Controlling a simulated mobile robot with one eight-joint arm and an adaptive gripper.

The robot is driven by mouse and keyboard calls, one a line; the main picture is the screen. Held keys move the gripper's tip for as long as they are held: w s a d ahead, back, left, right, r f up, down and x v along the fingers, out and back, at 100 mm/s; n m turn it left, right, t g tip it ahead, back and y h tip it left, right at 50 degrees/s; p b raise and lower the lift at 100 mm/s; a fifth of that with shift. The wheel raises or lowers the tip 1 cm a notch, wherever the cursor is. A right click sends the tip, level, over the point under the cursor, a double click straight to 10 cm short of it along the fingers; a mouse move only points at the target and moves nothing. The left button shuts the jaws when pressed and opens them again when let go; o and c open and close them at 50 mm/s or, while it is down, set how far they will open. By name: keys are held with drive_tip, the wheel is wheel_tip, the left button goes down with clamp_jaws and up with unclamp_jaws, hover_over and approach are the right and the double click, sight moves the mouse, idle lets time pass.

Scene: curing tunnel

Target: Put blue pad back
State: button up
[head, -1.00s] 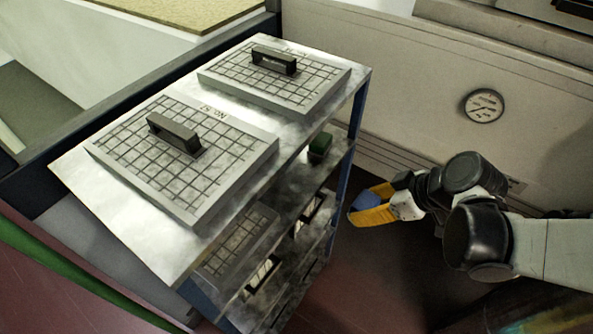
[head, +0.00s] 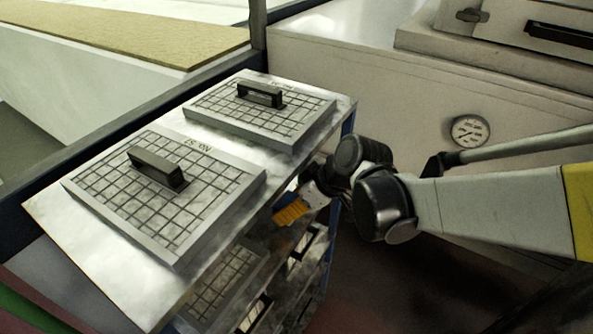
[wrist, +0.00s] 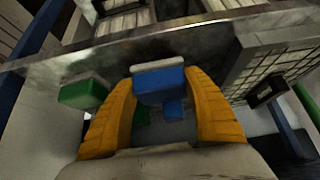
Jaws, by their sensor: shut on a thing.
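My gripper (head: 292,212) is at the right side of the rack (head: 110,281), just below its top shelf in the head view. Its orange fingers also show in the wrist view (wrist: 165,112). They are shut on the blue pad (wrist: 160,84), which has a pale strip along one edge.
Two gridded plates with black handles (head: 165,195) (head: 261,107) lie on the metal top shelf. More gridded plates (head: 228,275) are on lower shelves. In the wrist view a gridded plate (wrist: 275,62) is close on the right. A pale machine wall with a dial (head: 470,130) stands behind.

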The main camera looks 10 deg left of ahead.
drive_tip(key=shift+b+x, duration=0.55)
drive_tip(key=shift+x, duration=0.6)
drive_tip(key=shift+r, duration=0.15)
drive_tip(key=shift+f, duration=0.2)
drive_tip(key=o, duration=1.3)
drive_tip(key=shift+o, duration=0.2)
drive_tip(key=shift+r, duration=0.15)
